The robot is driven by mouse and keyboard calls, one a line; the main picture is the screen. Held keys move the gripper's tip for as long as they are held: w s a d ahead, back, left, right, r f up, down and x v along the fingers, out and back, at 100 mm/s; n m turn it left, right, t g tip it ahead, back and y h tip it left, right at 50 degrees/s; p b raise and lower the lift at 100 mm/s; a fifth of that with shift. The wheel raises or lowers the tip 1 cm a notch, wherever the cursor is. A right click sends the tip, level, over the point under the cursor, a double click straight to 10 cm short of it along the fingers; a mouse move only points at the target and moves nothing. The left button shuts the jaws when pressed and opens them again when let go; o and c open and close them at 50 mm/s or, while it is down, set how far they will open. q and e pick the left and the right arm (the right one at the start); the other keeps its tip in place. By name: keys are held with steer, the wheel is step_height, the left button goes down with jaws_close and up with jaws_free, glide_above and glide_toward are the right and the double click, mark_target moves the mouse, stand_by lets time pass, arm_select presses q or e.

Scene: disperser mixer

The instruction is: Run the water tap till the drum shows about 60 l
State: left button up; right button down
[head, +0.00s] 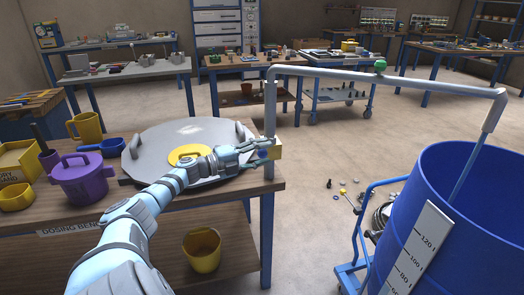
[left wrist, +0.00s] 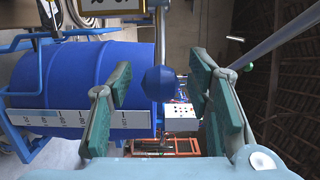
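The blue drum (head: 470,200) stands at the right with a white scale strip (head: 418,250) marked 120 l, 100 and 80, and lower marks cut off. The water level inside is hidden. A grey pipe runs from a post (head: 270,105) to a spout (head: 493,110) above the drum. A thin bluish stream (head: 467,168) hangs from the spout into the drum. My right gripper is out of view.
A green knob (head: 380,65) sits on the pipe. My left arm crosses the dosing bench, over a round grey lid (head: 150,145). A purple pot (head: 82,178) and yellow jug (head: 87,128) stand left.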

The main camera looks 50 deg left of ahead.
arm_select(q)
steer(key=shift+d, duration=0.1)
steer(key=shift+s+f, duration=0.1)
steer(key=shift+s, duration=0.25)
steer(key=v, duration=0.6)
steer(key=shift+s+a, duration=0.25)
stand_by(0.5)
